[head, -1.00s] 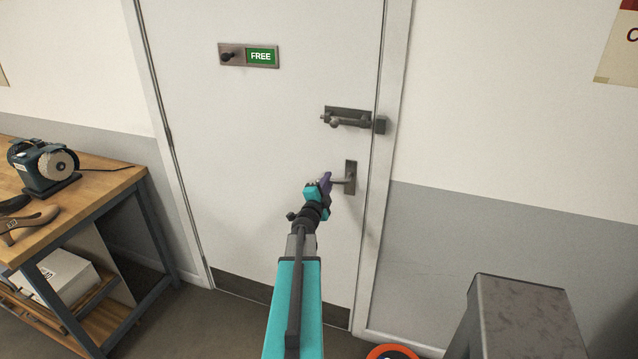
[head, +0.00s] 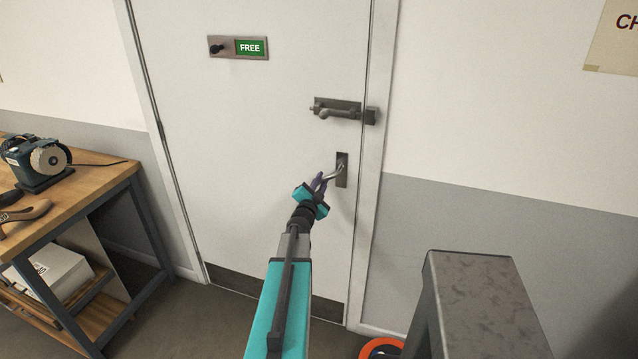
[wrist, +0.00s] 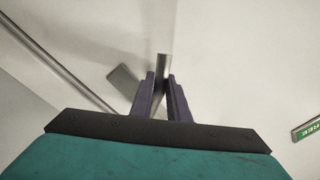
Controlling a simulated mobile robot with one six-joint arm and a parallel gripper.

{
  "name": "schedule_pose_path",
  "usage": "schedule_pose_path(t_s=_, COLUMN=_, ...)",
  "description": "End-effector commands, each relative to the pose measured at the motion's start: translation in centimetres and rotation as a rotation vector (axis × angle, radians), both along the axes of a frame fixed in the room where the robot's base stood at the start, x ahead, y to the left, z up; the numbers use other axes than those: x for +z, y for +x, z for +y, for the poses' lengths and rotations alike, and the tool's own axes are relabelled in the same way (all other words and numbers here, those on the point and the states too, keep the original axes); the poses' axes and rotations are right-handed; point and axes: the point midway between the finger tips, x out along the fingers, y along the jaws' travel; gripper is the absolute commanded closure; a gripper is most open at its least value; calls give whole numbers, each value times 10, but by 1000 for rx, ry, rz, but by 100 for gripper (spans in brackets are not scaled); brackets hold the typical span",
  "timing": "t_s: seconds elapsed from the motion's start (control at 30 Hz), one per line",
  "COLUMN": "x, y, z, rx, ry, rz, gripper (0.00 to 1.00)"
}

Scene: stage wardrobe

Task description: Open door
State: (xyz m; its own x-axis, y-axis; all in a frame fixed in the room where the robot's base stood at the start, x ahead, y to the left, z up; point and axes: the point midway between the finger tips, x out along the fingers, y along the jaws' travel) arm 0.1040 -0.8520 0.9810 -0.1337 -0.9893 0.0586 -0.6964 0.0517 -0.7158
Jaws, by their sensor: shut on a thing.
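The white door (head: 240,130) is closed in its frame. Its metal lever handle (head: 336,172) sits on a dark plate (head: 342,156) near the right edge and slopes down to the left. My gripper (head: 319,182) is shut on the lever's free end. In the wrist view the lever (wrist: 164,66) runs between the two purple fingers (wrist: 163,84). Above the handle, a sliding bolt (head: 337,106) lies across the door edge, reaching to a block on the frame. A latch plate with a green FREE sign (head: 238,47) is at upper left; it also shows in the wrist view (wrist: 308,130).
A wooden workbench (head: 95,175) with a grinder (head: 36,160) and a shoe form stands at left. A grey metal post or stand (head: 475,285) is at lower right. An orange ring-shaped object (head: 382,349) lies on the floor near the frame.

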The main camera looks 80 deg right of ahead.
Motion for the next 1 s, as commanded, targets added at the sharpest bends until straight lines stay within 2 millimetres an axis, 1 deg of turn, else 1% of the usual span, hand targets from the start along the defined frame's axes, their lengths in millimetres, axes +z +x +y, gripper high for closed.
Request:
schedule_pose_path(t_s=0.2, x=-4, y=-2, z=-1, rx=1, ry=9, rz=49, gripper=100)
schedule_pose_path(t_s=0.67, x=-3, y=-2, z=-1, rx=1, ry=10, rz=53, gripper=100)
schedule_pose_path(t_s=0.83, x=-2, y=6, z=7, rx=1, ry=9, rz=54, gripper=100)
schedule_pose_path(t_s=1.0, x=-1, y=22, z=24, rx=-5, ry=6, rz=54, gripper=100)
